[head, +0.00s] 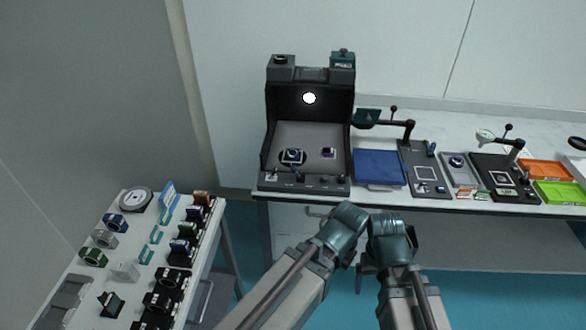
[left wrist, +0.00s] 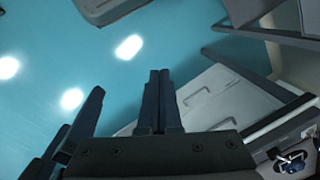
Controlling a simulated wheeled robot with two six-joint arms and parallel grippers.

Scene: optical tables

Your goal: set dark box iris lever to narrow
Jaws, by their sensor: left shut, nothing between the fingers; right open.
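The dark box (head: 310,115) stands open at the front on the main table, with a bright round spot on its back wall. Small knobs and levers sit along its front panel (head: 318,182); which one is the iris lever, and how it is set, is too small to tell. A blue ringed part (head: 292,156) and a small purple block (head: 328,152) are on its floor. My left gripper (left wrist: 158,95) is shut and empty in the left wrist view, over the floor. My right gripper (left wrist: 68,130) shows at the left there, open and empty. Both arms are in front of the table, away from the box.
Right of the box are a blue tray (head: 378,168), an arm stand (head: 424,178), an orange bin (head: 545,169) and a green bin (head: 560,191). A side table (head: 128,215) at left holds several mounts and a dial. White drawers (left wrist: 215,95) show under the main table.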

